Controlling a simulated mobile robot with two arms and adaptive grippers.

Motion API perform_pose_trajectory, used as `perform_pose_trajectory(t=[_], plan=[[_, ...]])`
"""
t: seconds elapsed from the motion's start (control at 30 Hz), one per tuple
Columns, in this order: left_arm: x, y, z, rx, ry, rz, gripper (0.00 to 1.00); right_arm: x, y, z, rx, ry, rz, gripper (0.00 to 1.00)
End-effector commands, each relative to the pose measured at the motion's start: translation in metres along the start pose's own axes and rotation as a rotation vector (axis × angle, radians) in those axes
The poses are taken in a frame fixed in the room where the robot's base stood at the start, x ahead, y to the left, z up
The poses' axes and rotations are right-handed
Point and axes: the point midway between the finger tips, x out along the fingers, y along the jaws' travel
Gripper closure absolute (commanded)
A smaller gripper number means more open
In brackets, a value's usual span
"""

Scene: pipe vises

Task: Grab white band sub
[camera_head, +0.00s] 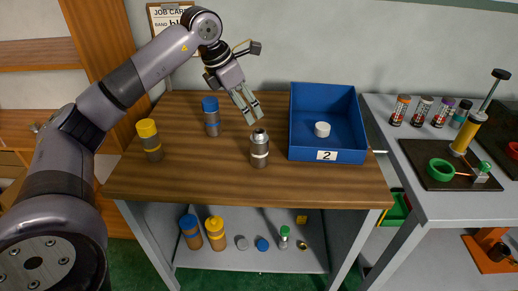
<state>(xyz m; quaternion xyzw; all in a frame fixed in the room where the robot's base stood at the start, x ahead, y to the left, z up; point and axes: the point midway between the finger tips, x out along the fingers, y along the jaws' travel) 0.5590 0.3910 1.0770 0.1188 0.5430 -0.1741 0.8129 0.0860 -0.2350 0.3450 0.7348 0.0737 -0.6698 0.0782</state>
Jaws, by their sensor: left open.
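A grey metal cylinder with a white band (259,148) stands upright on the wooden table, left of the blue tray. It has no coloured cap and its top shows a dark opening. My left gripper (251,112) is open and empty just above and slightly left of its top, with the fingers pointing down toward it. From this angle I cannot tell whether the fingertips touch it. My right gripper is not in view.
A blue-capped cylinder (211,116) and a yellow-capped one (149,139) stand left on the table. The blue tray (345,155), labelled 2, holds a white cap (322,129). A grey side table (428,207) with a vise (467,131) and several small cylinders is at the right.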

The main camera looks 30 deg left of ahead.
Motion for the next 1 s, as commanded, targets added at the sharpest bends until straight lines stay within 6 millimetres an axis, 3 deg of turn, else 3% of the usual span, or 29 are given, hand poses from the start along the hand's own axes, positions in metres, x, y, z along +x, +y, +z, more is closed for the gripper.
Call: perform_pose_trajectory(t=[0.43,0.77,1.0], plan=[[0.092,-0.002,0.0,0.003,0.003,-0.006,0.31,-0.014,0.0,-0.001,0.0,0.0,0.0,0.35],[0.121,-0.001,0.0,0.002,0.001,-0.005,0.31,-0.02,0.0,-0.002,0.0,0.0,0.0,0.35],[0.156,0.003,-0.001,0.002,0.001,-0.007,0.31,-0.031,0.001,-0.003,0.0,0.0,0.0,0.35]])
